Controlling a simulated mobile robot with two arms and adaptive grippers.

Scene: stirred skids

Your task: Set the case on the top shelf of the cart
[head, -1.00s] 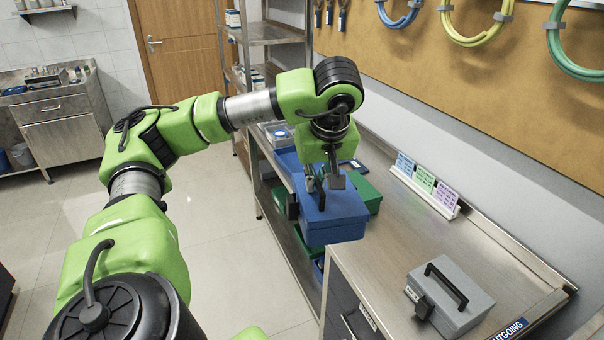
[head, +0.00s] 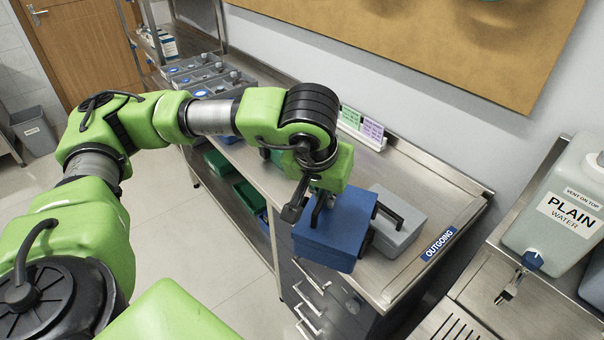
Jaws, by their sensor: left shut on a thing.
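A blue case (head: 338,232) with a dark handle hangs from my left gripper (head: 312,205) in the head view. The gripper is shut on its handle, and the arm partly hides the grip. The case is in front of a grey case (head: 397,222) with a black handle, which sits on the steel counter (head: 420,180). The blue case hides part of the grey one. I cannot tell whether they touch. My right gripper is not in view, and no cart can be made out for certain.
An "OUTGOING" label (head: 438,244) marks the counter's right edge. A water container (head: 560,205) stands on a steel surface at the right. Green bins (head: 250,196) sit on a lower shelf. Coloured cards (head: 362,128) stand at the wall. Open floor (head: 190,230) lies at left.

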